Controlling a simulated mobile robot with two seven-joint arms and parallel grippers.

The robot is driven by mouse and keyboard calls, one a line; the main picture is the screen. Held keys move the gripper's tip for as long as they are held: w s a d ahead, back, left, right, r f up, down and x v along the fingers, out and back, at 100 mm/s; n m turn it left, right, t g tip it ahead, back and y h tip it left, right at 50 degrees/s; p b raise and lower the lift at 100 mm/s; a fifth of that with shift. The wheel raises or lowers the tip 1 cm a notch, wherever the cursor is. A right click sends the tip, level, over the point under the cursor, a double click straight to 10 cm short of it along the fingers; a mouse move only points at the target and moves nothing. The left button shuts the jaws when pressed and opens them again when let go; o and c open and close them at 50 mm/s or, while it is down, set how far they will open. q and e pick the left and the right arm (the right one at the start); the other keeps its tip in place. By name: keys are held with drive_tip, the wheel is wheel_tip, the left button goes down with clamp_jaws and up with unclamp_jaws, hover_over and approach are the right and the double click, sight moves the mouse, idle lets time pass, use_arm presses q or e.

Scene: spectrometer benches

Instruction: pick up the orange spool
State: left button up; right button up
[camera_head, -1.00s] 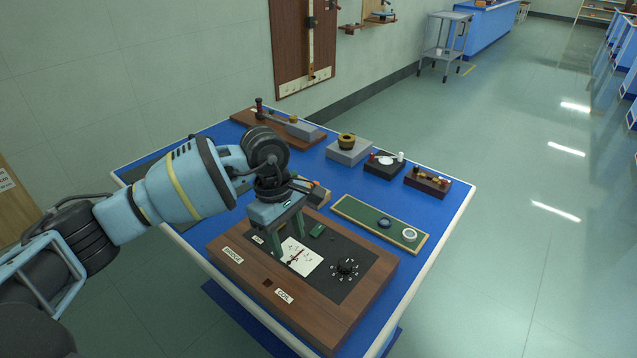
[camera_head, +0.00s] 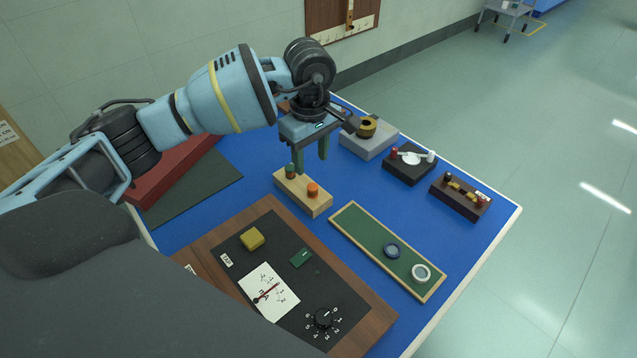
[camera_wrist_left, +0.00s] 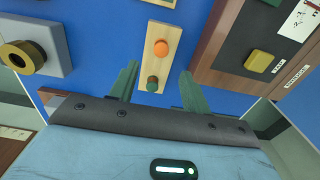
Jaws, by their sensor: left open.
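The orange spool (camera_head: 312,190) stands on a pale wooden block (camera_head: 318,206), near the block's right end. In the left wrist view the orange spool (camera_wrist_left: 161,48) shows near the top middle, beyond the fingertips. A green spool (camera_head: 290,171) stands on the same block and shows between my fingers in the wrist view (camera_wrist_left: 152,83). My left gripper (camera_head: 311,162) is open and empty, with its fingers pointing down above the block's far end, on the green spool's side. My right gripper is not in view.
A wooden meter panel (camera_head: 222,233) with a dial and knob lies in front of the block. A green tray (camera_head: 366,232) with two discs lies to the right. A grey block with a brass ring (camera_head: 368,128) stands behind. Blue table is bare between them.

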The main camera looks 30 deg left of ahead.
sight(313, 186)
use_arm(q)
drive_tip(key=shift+s+f, duration=0.15)
drive_tip(key=shift+f, duration=1.2)
drive_tip(key=shift+d+f, duration=0.1)
drive_tip(key=shift+f, duration=0.45)
wheel_tip(313, 186, down, 3)
drive_tip(key=shift+d+f+p, duration=0.1)
drive_tip(key=shift+f+p, duration=0.1)
drive_tip(key=shift+p, duration=0.15)
drive_tip(key=shift+f, duration=0.35)
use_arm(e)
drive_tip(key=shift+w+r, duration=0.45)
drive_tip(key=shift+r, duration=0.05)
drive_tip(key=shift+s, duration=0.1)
